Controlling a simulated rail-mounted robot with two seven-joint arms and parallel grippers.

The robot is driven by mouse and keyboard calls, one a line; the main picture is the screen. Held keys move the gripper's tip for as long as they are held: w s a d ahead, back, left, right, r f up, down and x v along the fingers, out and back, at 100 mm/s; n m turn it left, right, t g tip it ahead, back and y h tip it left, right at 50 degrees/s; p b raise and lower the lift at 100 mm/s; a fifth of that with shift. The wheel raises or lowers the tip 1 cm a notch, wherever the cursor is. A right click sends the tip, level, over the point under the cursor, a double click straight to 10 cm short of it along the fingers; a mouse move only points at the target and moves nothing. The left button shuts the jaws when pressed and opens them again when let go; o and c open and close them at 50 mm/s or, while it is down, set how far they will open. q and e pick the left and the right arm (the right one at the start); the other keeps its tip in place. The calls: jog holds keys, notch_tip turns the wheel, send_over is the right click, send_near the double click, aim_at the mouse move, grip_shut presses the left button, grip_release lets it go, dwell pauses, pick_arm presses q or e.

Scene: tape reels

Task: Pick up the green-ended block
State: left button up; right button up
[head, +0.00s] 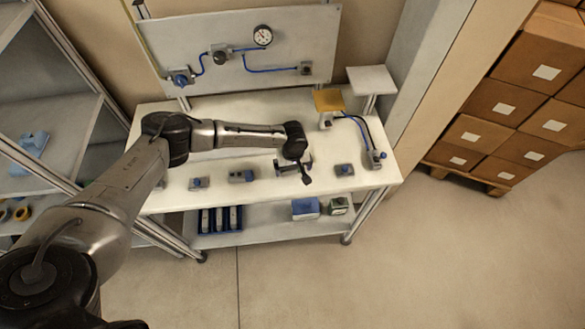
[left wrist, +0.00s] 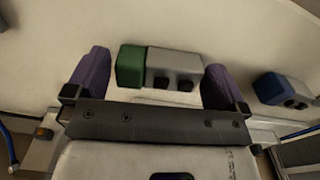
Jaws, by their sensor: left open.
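The green-ended block (left wrist: 172,68) lies in the left wrist view, a grey body with a green left end and two dark knobs on its near side. My left gripper (left wrist: 157,82) is open, its purple fingers at either end of the block, the left finger by the green end and the right by the grey end. I cannot tell whether they touch it or how far above it they are. In the head view my left gripper (head: 304,174) is over the front of the workbench and hides most of what is under it. My right gripper is not in view.
A blue-ended block (left wrist: 270,88) lies to the right in the wrist view. On the workbench (head: 220,199), several small grey-and-blue units stand along the front. A yellow-topped stand (head: 328,100) with cables is at the back right. A gauge panel (head: 240,90) rises behind.

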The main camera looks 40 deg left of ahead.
pick_arm(q)
jog(key=shift+f, duration=0.45)
jog(key=shift+c, duration=0.4)
jog(key=c, duration=0.7)
jog(key=shift+r, duration=0.15)
